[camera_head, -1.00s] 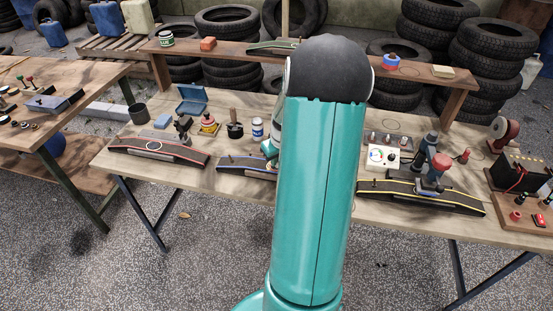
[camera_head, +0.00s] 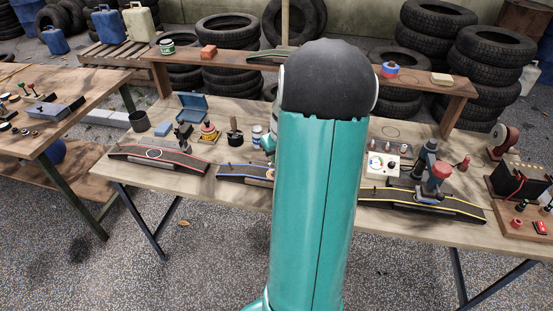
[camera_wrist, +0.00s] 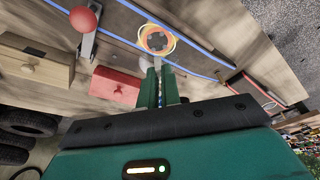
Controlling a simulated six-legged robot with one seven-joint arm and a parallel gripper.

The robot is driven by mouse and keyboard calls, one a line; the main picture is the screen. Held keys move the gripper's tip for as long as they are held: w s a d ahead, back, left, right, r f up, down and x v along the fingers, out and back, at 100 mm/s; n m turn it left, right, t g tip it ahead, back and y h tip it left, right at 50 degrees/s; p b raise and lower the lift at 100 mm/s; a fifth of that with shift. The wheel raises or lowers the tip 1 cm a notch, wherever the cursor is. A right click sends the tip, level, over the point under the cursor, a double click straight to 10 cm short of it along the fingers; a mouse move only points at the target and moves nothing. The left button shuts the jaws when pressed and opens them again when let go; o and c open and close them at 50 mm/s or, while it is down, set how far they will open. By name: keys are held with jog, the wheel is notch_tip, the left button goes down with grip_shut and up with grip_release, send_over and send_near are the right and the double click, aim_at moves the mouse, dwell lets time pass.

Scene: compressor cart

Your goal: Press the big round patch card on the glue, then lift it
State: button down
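A round patch card (camera_wrist: 157,40) with a yellow and orange rim and a dark middle shows just beyond my fingertips in the wrist view. My gripper (camera_wrist: 160,72) has its two green fingers close together, with a thin tab between them that seems to belong to the card. Behind the card runs a strip with blue edges (camera_wrist: 203,71). The same blue-edged strip (camera_head: 237,171) is partly hidden by my arm in the head view. I cannot tell whether the card touches the strip, and no glue is visible.
A red-edged strip (camera_head: 140,153) with a white ring lies on the left of the bench. A yellow-edged strip (camera_head: 400,199) lies on the right under a clamp-like tool (camera_head: 427,162). A red box (camera_wrist: 115,87) and a red-knobbed lever (camera_wrist: 84,20) are near my fingers in the wrist view.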

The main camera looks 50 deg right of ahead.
jog(key=shift+w+v, duration=0.15)
jog(key=shift+v, duration=0.55)
jog(key=shift+w+v, duration=0.15)
jog(key=shift+v, duration=0.5)
jog(key=shift+d+r, duration=0.1)
